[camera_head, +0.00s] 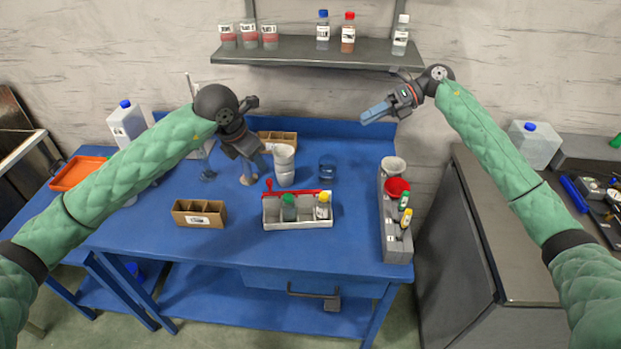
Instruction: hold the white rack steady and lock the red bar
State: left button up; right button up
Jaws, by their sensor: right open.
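The white rack (298,224) stands on the blue table near its front middle. It holds a green-capped bottle (289,208) and a yellow-capped bottle (322,206). The red bar (297,192) lies along the rack's back edge, with a raised red end at its left. My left gripper (248,178) points down behind and left of the rack, apart from it; its fingers are too dark and small to read. My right gripper (377,112) is open and empty, high above the table's back right, far from the rack.
Stacked white cups (284,165) and a blue glass (327,167) stand behind the rack. A brown divided box (199,214) is left of it. A grey holder (397,245) with a red funnel (397,188) and bottles is at the right. A shelf (310,50) hangs above.

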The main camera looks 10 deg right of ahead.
jog(key=s+a+f+n+g+h, duration=0.1)
jog(key=s+a+f+n+h, duration=0.35)
jog(key=a+f+h, duration=0.45)
jog(key=n+t+h, duration=0.2)
jog(key=n+h, duration=0.1)
send_over(310, 195)
jog(key=d, duration=0.1)
notch_tip(310, 195, down, 6)
jog(key=shift+f, duration=0.25)
jog(key=shift+a+f+n+h, duration=0.35)
jog(key=shift+a+n+h, duration=0.05)
jog(key=shift+n, duration=0.15)
jog(key=shift+f, duration=3.85)
